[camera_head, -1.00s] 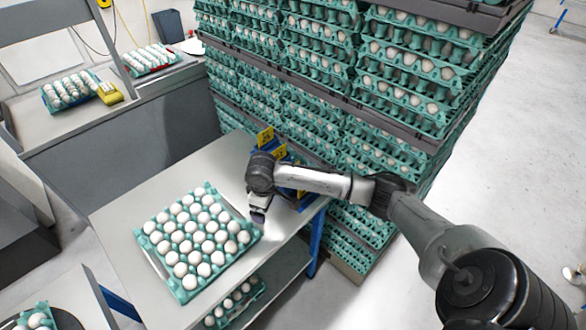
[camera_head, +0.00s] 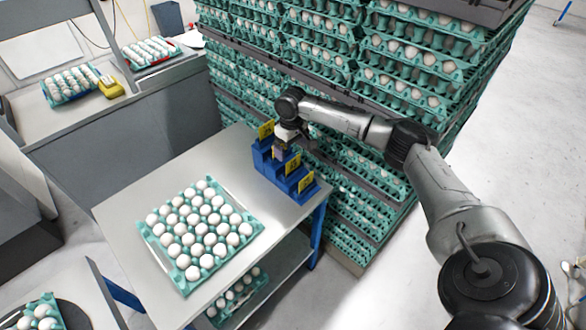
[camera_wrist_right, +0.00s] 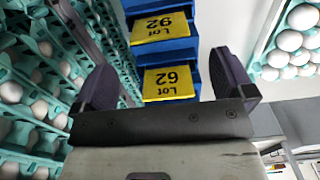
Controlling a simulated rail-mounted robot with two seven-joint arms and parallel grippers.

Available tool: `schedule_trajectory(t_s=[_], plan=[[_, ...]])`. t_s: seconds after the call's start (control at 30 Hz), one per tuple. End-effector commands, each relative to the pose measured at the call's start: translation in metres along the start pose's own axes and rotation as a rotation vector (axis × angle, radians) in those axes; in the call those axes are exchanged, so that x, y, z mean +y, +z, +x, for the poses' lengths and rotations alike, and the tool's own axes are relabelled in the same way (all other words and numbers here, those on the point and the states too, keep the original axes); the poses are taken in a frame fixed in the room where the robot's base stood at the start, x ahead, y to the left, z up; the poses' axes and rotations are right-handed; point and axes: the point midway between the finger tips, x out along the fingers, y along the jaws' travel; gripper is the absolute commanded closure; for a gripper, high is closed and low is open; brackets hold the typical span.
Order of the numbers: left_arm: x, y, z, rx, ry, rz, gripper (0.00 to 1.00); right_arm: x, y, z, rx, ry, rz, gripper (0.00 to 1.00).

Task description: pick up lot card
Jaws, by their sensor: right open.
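Several yellow lot cards stand in a blue stepped holder (camera_head: 262,158) at the table's far right corner. In the head view one card (camera_head: 266,130) is at the back, with others (camera_head: 293,164) and (camera_head: 306,183) nearer the front. My right gripper (camera_head: 281,148) is over the holder, among the cards. In the right wrist view its open fingers (camera_wrist_right: 162,62) straddle the line of a card reading "Lot 62" (camera_wrist_right: 168,83); a card reading "Lot 92" (camera_wrist_right: 160,28) is beyond it. I cannot tell whether either finger touches a card. My left gripper is not in view.
A teal tray of white eggs (camera_head: 152,243) sits on the grey table (camera_head: 120,213), left of the holder. Tall stacks of egg trays (camera_head: 335,95) stand close behind the holder. The table's left part and the strip between tray and holder are clear.

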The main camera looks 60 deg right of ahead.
Motion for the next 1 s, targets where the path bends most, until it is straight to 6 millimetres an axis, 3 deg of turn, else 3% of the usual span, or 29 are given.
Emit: schedule_trajectory(t_s=[0.27, 0.63, 1.0], plan=[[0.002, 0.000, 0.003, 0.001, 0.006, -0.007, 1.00, 0.000, 0.001, 0.016, -0.001, 0.001, -0.001, 0.00], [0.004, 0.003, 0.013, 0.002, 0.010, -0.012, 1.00, 0.000, 0.007, 0.059, 0.000, 0.002, 0.000, 0.00], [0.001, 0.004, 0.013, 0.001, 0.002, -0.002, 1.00, 0.000, 0.007, 0.066, 0.000, 0.002, -0.001, 0.00]])
